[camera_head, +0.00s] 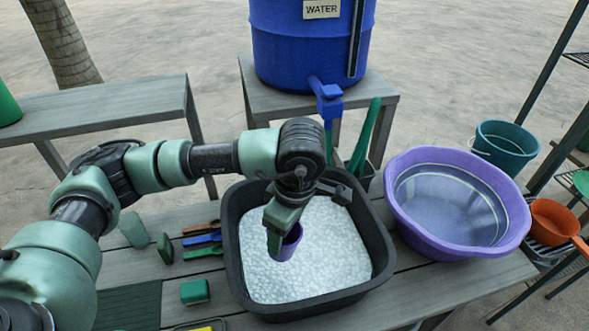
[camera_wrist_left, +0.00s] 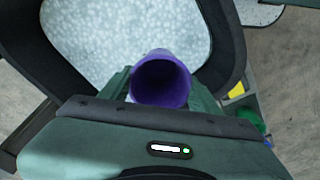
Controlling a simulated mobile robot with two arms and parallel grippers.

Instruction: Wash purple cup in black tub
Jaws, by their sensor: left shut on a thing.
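The purple cup (camera_head: 288,243) is in my left gripper (camera_head: 281,232), over the black tub (camera_head: 378,240). The tub holds white, foamy-looking contents. In the left wrist view the cup (camera_wrist_left: 161,80) sits between the two fingers of the left gripper (camera_wrist_left: 160,88), with its open mouth toward the camera. The gripper is shut on it. The tub (camera_wrist_left: 228,40) fills the upper part of that view. I cannot tell whether the cup's lower end touches the foam. My right gripper is in neither view.
A purple basin (camera_head: 412,222) of clear water stands right of the tub. Several brushes (camera_head: 202,238) and a green block (camera_head: 194,291) lie left of it. A blue water barrel (camera_head: 310,45) with a tap (camera_head: 328,100) stands behind. An orange pan (camera_head: 553,222) is at the right.

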